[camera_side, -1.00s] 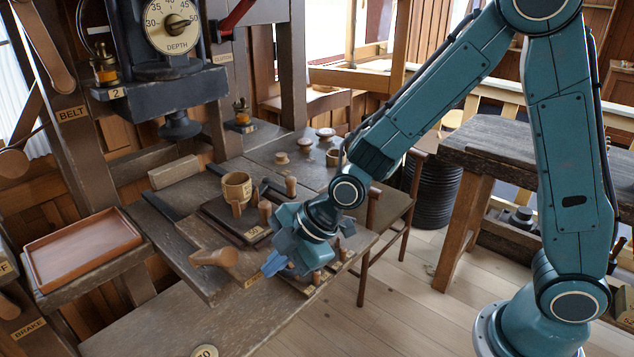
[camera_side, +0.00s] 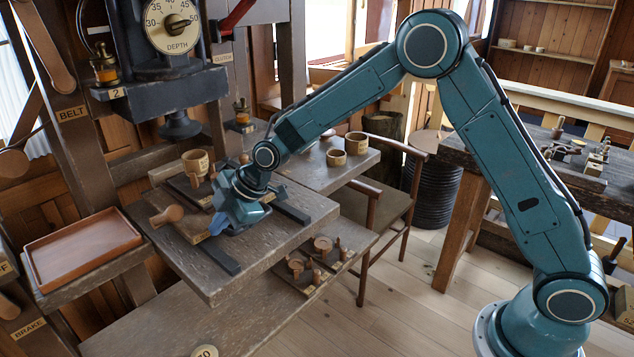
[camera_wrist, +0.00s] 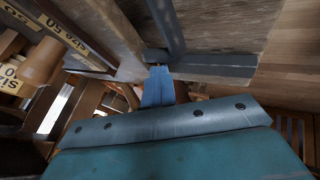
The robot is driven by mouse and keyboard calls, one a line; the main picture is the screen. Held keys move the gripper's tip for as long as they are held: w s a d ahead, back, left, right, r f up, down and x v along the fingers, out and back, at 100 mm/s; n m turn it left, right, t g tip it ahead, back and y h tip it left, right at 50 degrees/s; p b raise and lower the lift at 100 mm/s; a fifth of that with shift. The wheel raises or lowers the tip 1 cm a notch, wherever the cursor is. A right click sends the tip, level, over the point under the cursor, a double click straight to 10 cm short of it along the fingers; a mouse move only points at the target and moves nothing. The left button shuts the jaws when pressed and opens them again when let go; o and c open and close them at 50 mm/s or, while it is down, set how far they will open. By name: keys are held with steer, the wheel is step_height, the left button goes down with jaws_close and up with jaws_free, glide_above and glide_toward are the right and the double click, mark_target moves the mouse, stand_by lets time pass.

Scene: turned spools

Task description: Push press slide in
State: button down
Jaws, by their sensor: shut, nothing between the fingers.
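The press slide (camera_side: 188,228) is a flat wooden plate with a turned wooden knob handle (camera_side: 168,214) at its front left. A wooden cup (camera_side: 195,161) stands on its dark upper part, close below the press ram (camera_side: 181,125). My gripper (camera_side: 216,228) is shut and empty, low at the slide's front edge and right of the knob. I cannot tell whether it touches the slide. My arm hides part of the slide. In the wrist view the closed blue fingertips (camera_wrist: 158,85) sit by the slide edge, with the knob (camera_wrist: 40,62) to the left.
A lower shelf with small spools (camera_side: 323,244) is at the right. An empty brown tray (camera_side: 82,248) stands at the left. Two wooden cups (camera_side: 357,143) sit behind. The bench front is clear.

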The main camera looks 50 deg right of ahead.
mark_target(204, 221)
steer(key=shift+w, duration=2.7)
steer(key=shift+s, duration=0.7)
steer(key=s, duration=0.1)
steer(key=s+r, duration=0.1)
steer(key=s, duration=0.1)
steer(key=shift+s+d, duration=0.15)
steer(key=shift+s, duration=0.05)
steer(key=v, duration=0.9)
steer(key=shift+s+d, duration=0.1)
steer(key=shift+s, duration=0.05)
